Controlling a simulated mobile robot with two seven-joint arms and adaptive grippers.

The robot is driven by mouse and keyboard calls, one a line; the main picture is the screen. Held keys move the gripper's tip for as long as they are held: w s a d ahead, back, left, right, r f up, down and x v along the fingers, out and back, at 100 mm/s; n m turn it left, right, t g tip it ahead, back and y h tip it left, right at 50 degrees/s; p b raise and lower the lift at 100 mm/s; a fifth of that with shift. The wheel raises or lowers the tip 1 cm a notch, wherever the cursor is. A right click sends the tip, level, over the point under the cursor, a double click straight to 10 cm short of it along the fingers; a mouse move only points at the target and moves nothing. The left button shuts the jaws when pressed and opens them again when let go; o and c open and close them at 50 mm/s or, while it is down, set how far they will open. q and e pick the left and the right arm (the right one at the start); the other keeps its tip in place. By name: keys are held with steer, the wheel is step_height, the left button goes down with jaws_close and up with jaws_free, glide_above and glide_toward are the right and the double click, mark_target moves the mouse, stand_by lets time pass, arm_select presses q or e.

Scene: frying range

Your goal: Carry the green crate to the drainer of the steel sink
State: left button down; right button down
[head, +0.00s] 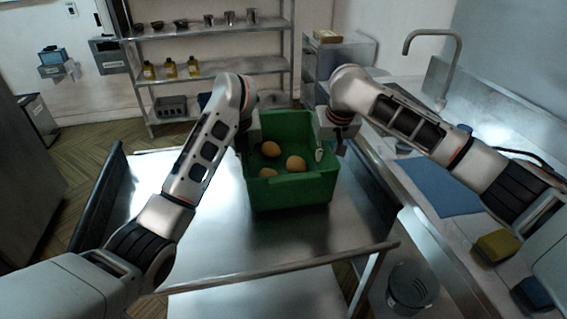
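The green crate (291,193) stands upright on the steel table, in the middle of the head view. Several brown, rounded items (296,163) lie inside it. My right gripper (331,153) is at the crate's right wall, with a pale fingertip on the inner side and a dark part outside. Its fingers look apart. My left gripper (247,146) is at the crate's left wall; its fingers are mostly hidden, so its grip cannot be told. The steel sink's tap (437,50) rises at the back right; my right arm hides much of the sink area.
The steel table (230,246) is bare in front of the crate. The counter on the right holds a blue mat (438,186) and a yellow sponge-like block (497,245). A bucket (411,287) stands below. Shelves (215,73) with bottles and cups are behind.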

arm_select(q)
steer(key=shift+r+p, duration=1.5)
steer(key=shift+r, duration=0.3)
steer(key=shift+f, duration=0.1)
